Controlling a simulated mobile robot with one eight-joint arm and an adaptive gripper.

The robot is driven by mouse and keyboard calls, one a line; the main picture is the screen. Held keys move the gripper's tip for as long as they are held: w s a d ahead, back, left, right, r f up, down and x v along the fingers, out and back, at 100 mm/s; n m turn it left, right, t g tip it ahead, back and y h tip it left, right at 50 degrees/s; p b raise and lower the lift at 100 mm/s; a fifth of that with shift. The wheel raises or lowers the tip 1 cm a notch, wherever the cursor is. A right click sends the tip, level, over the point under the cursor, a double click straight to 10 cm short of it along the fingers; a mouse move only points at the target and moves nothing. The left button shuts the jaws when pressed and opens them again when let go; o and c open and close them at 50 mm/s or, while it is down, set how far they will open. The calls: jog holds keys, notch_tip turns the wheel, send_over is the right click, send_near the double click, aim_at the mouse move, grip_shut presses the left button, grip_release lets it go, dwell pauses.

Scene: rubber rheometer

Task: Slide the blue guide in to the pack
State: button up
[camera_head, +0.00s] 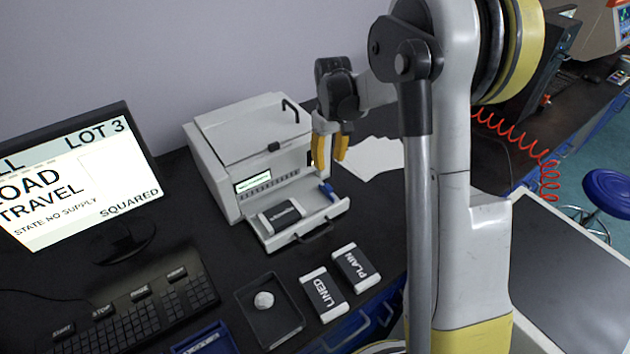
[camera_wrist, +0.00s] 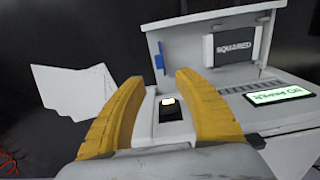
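The blue guide (camera_head: 327,190) sits at the right end of the open tray (camera_head: 341,207) of the white machine. It also shows in the wrist view (camera_wrist: 159,57), beside the tray wall. The dark pack with white ends (camera_head: 280,215) lies in the tray to the guide's left; the wrist view shows its label, SQUARED (camera_wrist: 234,45). A clear gap separates guide and pack. My gripper (camera_head: 329,163) has yellow fingers, spread and empty, above and behind the guide at the machine's right side. In the wrist view, my gripper (camera_wrist: 157,85) frames a small lit switch (camera_wrist: 169,104).
Two packs, LINED (camera_head: 324,294) and PLAIN (camera_head: 356,267), lie on the table before the tray. A dark dish (camera_head: 289,318) holds a whitish lump. A monitor (camera_head: 75,180) and keyboard (camera_head: 130,315) stand left. White paper (camera_head: 375,158) lies right of the machine.

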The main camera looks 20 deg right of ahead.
aim_at(328, 187)
notch_tip(328, 187, down, 11)
jog(key=b, duration=0.4)
jog(key=shift+r, duration=0.1)
grip_shut()
